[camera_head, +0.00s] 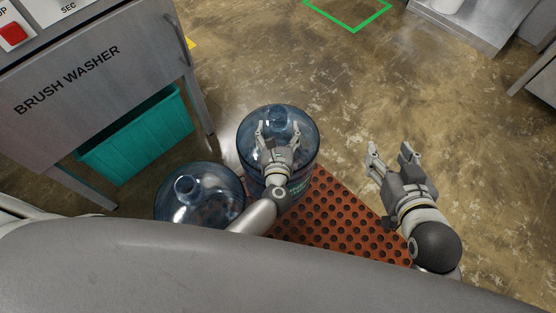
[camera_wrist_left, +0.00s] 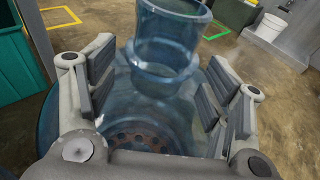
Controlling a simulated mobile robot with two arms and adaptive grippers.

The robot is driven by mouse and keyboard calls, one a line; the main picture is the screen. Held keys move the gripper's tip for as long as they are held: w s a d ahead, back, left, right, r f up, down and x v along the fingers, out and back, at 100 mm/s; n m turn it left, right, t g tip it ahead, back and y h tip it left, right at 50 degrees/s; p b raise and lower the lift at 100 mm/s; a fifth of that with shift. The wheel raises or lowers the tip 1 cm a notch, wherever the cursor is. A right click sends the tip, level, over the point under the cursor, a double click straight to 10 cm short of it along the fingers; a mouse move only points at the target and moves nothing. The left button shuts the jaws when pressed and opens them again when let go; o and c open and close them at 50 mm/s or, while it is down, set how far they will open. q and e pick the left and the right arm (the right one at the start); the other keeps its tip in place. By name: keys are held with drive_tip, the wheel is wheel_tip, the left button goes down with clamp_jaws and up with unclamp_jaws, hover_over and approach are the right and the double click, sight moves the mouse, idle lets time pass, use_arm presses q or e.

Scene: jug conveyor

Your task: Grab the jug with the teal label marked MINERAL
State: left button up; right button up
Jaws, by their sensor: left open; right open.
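Two blue clear jugs stand upright in the head view. In the left wrist view the neck (camera_wrist_left: 168,45) rises beyond and between the open fingers, without visible grip. The other jug (camera_head: 207,207) is lower left, its label hidden. My right gripper (camera_head: 390,152) is open and empty, right of the mat.
The orange mat (camera_head: 335,222) lies on the stained floor. A brush washer (camera_head: 100,60) stands at upper left, with a teal bin (camera_head: 140,135) beneath it. A green floor outline (camera_head: 352,31) is at the top. The floor at right is mostly clear.

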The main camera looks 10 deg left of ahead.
use_arm(q)
drive_tip(key=shift+w+a+f, duration=0.1)
drive_tip(key=shift+w, duration=0.4)
clamp_jaws()
idle(0.3)
